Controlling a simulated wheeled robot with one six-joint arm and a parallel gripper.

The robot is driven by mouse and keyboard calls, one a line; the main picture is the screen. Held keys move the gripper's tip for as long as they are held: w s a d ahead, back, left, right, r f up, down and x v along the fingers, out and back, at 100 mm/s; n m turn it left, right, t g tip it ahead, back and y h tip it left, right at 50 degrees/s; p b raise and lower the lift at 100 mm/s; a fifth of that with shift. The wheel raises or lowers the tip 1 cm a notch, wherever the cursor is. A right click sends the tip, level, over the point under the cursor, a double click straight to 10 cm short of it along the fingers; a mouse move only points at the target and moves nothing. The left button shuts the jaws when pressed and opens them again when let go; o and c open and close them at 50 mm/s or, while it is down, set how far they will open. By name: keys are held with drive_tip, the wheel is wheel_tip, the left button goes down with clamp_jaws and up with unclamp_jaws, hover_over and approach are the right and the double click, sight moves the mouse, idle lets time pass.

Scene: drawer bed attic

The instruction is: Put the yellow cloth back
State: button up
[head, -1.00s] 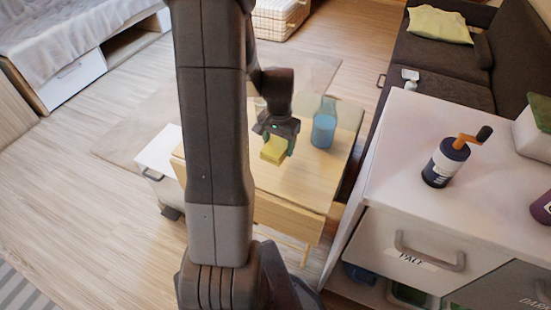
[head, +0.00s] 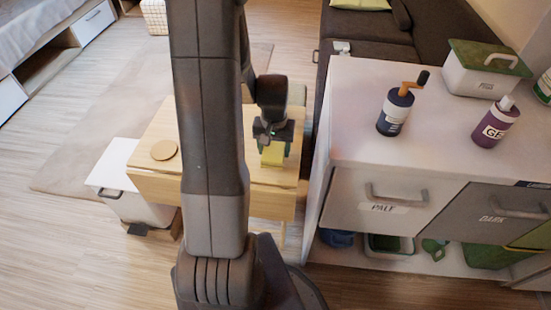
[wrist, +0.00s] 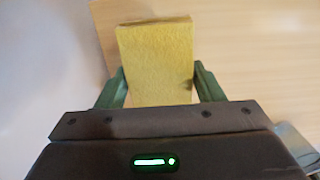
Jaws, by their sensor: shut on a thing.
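The yellow cloth (head: 273,154) is a flat folded block held between the fingers of my gripper (head: 272,140). In the wrist view the yellow cloth (wrist: 156,60) sticks out past the green fingers of my gripper (wrist: 158,85), which press on its two sides. In the head view the cloth is over the right part of the wooden table (head: 155,187); I cannot tell how high above it. The white cabinet (head: 350,120) to the right has a drawer labelled PALE (head: 370,200) and a drawer labelled DARK (head: 490,222), both shut.
A pepper-mill-like dark bottle (head: 394,112), a purple bottle (head: 495,125) and a green-lidded box (head: 487,75) stand on the cabinet. Below are open shelves with a blue item (head: 337,238) and a green-rimmed tray (head: 389,246). A white bin (head: 115,170) stands left of the table.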

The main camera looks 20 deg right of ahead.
sight(274, 147)
drive_tip(key=shift+f+b, duration=0.3)
drive_tip(key=shift+f, duration=1.75)
drive_tip(key=shift+f, duration=0.25)
drive_tip(key=o, duration=0.9)
drive_tip(key=shift+r, duration=0.1)
drive_tip(key=shift+o, duration=0.2)
wheel_tip(274, 147, up, 12)
drive_tip(key=shift+r+p, duration=0.2)
drive_tip(key=shift+p, duration=0.75)
